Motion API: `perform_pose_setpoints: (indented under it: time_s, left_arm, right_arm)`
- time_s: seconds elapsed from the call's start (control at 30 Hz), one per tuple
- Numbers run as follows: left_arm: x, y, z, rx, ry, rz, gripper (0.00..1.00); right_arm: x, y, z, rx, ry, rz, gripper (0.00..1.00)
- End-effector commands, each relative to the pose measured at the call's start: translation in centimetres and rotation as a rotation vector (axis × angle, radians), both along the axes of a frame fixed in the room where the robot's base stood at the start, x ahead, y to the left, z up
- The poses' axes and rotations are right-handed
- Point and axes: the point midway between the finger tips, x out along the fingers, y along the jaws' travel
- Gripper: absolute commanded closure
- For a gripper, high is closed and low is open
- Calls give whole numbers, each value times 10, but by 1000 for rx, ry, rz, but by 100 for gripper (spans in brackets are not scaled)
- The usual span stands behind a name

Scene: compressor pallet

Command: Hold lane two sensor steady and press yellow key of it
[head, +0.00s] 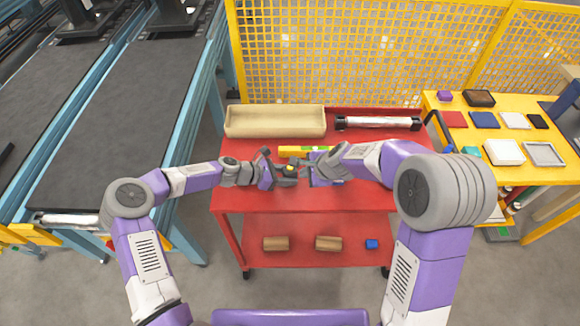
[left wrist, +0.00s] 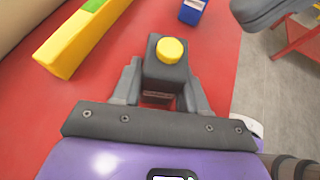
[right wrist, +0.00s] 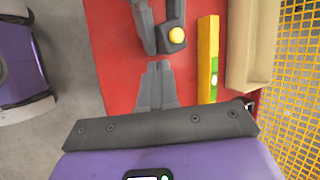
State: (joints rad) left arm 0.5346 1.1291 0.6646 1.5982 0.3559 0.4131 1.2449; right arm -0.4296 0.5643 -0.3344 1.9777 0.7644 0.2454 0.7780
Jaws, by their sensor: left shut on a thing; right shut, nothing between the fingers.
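The sensor is a small dark grey block (left wrist: 163,74) with a round yellow key (left wrist: 171,49) on its top face. My left gripper (left wrist: 163,92) is shut on the sensor's sides and the yellow key is uncovered. In the right wrist view the yellow key (right wrist: 177,34) shows beyond my right gripper (right wrist: 157,68), whose fingers are together and empty. The right fingertips are apart from the sensor. In the head view the sensor's yellow key (head: 290,168) is between the two grippers, over the red cart top. Whether the sensor touches the cart top is unclear.
A yellow level with a green part (left wrist: 75,42) lies close by on the red cart (head: 235,192). A beige tray (head: 275,122) and a pale roller (head: 377,122) lie at the cart's back. A yellow table (head: 470,150) with small items stands right, a conveyor (head: 120,110) left.

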Motion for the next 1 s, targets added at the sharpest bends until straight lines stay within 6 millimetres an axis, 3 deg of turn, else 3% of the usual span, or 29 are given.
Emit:
perform_pose_setpoints:
  time_s: [0.1,0.2,0.4,0.77,1.0]
  left_arm:
    - [0,0,-1,1,1,1,74]
    - [0,0,-1,1,1,1,74]
    - [0,0,-1,1,1,1,74]
    - [0,0,-1,1,1,1,74]
    - [0,0,-1,1,1,1,74]
  right_arm:
    - [22,20,42,104,-31,-86,100]
    - [32,32,66,173,-40,-139,100]
    - [41,43,92,246,-47,-187,100]
    - [42,43,93,251,-46,-192,100]
    - [42,42,75,251,-41,-194,100]
